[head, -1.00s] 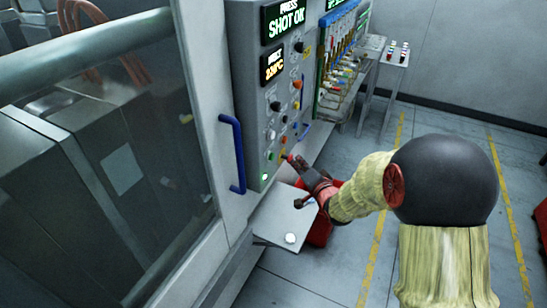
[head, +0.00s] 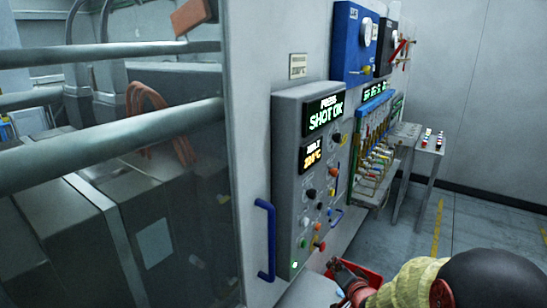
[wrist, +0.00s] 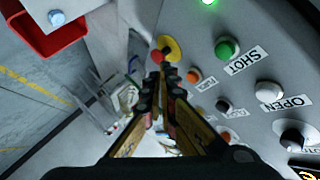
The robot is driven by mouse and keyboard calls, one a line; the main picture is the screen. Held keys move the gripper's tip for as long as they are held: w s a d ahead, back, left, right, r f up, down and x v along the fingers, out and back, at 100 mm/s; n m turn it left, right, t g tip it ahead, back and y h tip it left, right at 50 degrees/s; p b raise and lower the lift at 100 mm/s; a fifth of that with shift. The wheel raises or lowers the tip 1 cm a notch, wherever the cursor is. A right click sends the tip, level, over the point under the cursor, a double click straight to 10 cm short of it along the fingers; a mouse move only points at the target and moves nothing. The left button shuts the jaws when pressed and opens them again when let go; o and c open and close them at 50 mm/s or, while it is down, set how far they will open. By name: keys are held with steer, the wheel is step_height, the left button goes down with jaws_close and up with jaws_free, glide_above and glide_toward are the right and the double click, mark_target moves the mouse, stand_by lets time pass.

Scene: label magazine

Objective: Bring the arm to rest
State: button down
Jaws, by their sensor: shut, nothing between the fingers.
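My gripper (head: 340,268) is low in the head view, in front of the lower right of the grey control panel (head: 288,140). In the wrist view, my gripper (wrist: 164,72) has its fingers together with nothing between them. The tips point toward the panel near a red and yellow button (wrist: 168,46); whether they touch it I cannot tell. A green button (wrist: 227,48) labelled SHOT and a white button (wrist: 268,92) labelled OPEN are to their right. The panel display (head: 323,115) reads SHOT OK.
A blue door handle (head: 265,240) is left of the panel, on the glazed machine. A red bin (head: 368,276) is behind my gripper; it also shows in the wrist view (wrist: 75,45). A rack of coloured handles (head: 375,150) and a small stand (head: 428,148) are farther back. Floor at right is clear.

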steer(key=s+d+f+n+g+h, duration=0.1)
steer(key=s+d+f+n+g, duration=0.15)
steer(key=s+f, duration=0.4)
steer(key=s+d+r+n+g+h, duration=0.15)
steer(key=s+g, duration=0.35)
steer(key=s, duration=0.5)
steer(key=s+a+r+n, duration=0.2)
steer(key=s+a+r, duration=0.1)
steer(key=s+r, duration=0.7)
steer(key=s+a+r+n, duration=0.2)
steer(key=s+a+r, duration=0.2)
steer(key=s+r, duration=0.6)
steer(key=shift+s+r+y, duration=0.15)
steer(key=shift+s+y, duration=0.3)
steer(key=shift+s, duration=0.55)
steer(key=shift+w, duration=0.1)
